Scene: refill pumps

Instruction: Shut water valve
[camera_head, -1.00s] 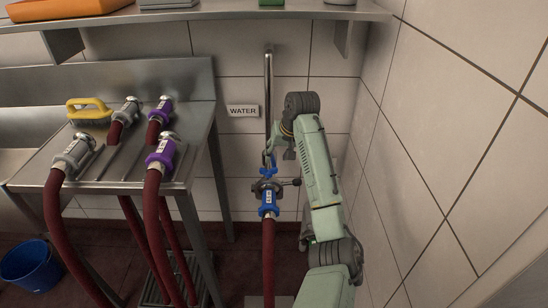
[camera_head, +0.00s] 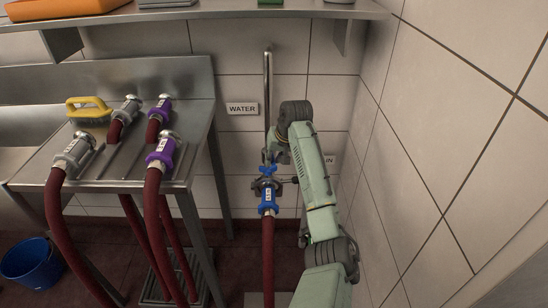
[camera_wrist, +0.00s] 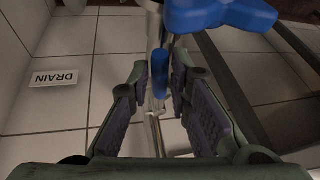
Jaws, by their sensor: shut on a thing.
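The water pipe (camera_head: 267,85) runs down the wall beside the WATER sign (camera_head: 242,109). In the head view, blue valve parts (camera_head: 267,170) show at its lower end, above a blue-marked hose coupling (camera_head: 268,197) with a dark red hose. My gripper (camera_wrist: 160,75) is shut on the blue valve handle (camera_wrist: 161,64), which stands between its fingertips in the wrist view. A larger blue part (camera_wrist: 220,14) shows above the right finger there. In the head view my arm partly hides the gripper, and the handle's exact angle is hard to tell.
A steel table at left bears grey and purple hose couplings (camera_head: 162,152) and a yellow brush (camera_head: 88,108). A blue bucket (camera_head: 31,261) stands on the floor. A tiled wall (camera_head: 430,130) is close at right. A DRAIN sign (camera_wrist: 54,78) is on the wall. A shelf (camera_head: 210,15) is above.

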